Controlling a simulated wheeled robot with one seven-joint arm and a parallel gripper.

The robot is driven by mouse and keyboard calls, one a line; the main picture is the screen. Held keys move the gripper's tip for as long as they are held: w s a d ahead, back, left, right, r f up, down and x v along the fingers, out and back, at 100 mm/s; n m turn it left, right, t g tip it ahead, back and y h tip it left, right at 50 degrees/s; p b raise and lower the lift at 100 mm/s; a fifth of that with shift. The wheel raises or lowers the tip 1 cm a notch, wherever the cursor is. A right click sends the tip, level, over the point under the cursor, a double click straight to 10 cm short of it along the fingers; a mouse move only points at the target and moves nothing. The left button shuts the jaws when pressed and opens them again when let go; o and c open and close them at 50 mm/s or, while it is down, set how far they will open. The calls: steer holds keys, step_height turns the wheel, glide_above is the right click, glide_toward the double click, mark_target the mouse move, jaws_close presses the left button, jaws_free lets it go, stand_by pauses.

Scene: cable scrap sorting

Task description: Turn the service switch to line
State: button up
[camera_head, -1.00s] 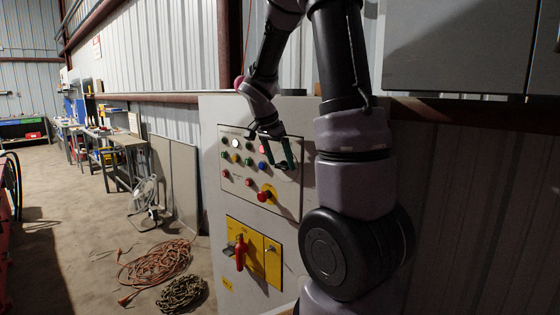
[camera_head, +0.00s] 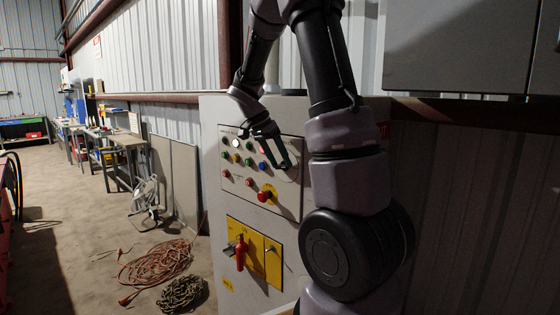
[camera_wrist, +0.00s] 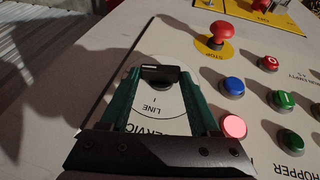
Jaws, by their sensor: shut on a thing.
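The service switch is a black knob (camera_wrist: 158,78) on a pale round plate (camera_wrist: 160,112), shown in the wrist view. The plate reads "LINE", with "SERVICE" partly covered by my gripper. My gripper (camera_wrist: 157,75) has its two green fingers on either side of the knob, shut on it. In the head view my gripper (camera_head: 284,164) is at the upper right of the control panel (camera_head: 290,205), and the knob is hidden behind it. I cannot tell exactly which mark the knob points to.
A red stop button (camera_wrist: 219,33) on a yellow disc and several coloured buttons, including a blue one (camera_wrist: 232,86), stand close to my gripper. Below is a yellow plate (camera_head: 273,262) with a red handle (camera_head: 240,252). An orange cable coil (camera_head: 155,262) lies on the floor.

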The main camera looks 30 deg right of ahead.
steer(key=g, duration=0.1)
steer(key=w+g+h, duration=0.1)
steer(key=g, duration=0.1)
steer(key=shift+a+f+n, duration=0.2)
steer(key=shift+n, duration=0.1)
steer(key=g, duration=0.1)
steer(key=g+h, duration=0.1)
steer(key=n+g+h, duration=0.1)
steer(key=g, duration=0.1)
steer(key=shift+w+a+f, duration=0.15)
steer(key=shift+w+f, duration=0.2)
steer(key=shift+w+a+f+n+g+h, duration=0.1)
steer(key=shift+f+n+g+h, duration=0.2)
steer(key=shift+g+h, duration=0.5)
steer(key=shift+w+d+f+n+g+h, duration=0.15)
steer(key=shift+n+g+h, duration=0.35)
steer(key=shift+g, duration=0.5)
steer(key=shift+a+f+n+g+h, duration=0.2)
steer(key=shift+n+g+h, duration=0.1)
steer(key=shift+g+h, duration=0.5)
steer(key=shift+g, duration=0.3)
steer(key=o, duration=1.4)
steer(key=shift+c, duration=0.2)
steer(key=v, duration=1)
steer(key=shift+w+a, duration=0.25)
